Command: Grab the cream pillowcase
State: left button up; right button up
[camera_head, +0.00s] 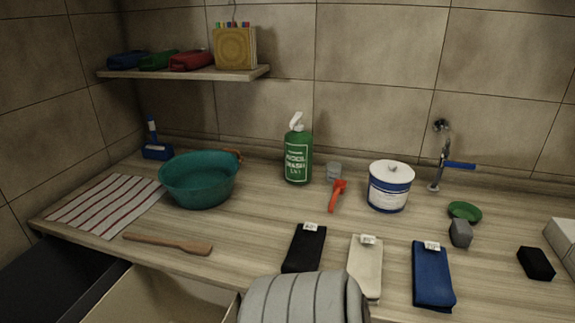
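The cream pillowcase (367,273) lies folded on the wooden counter with a small white label at its far end. It sits between a folded black cloth (305,250) on its left and a folded blue cloth (432,277) on its right, each with a similar label. A grey ribbed rounded shape at the bottom edge comes close to its near left side; I cannot tell whether they touch. Neither of my grippers is in view.
A wooden paddle (168,243), red tool (337,195) and black block (536,263) lie nearby. An open bin (150,297) is below.

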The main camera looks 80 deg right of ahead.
aim_at(365, 254)
jog(key=k+j+z, duration=0.1)
jog(key=k+z, duration=0.45)
jog(key=i+z, duration=0.1)
jog(key=z, duration=1.9)
jog(key=k+j+z, duration=0.1)
jog(key=j+z, duration=0.15)
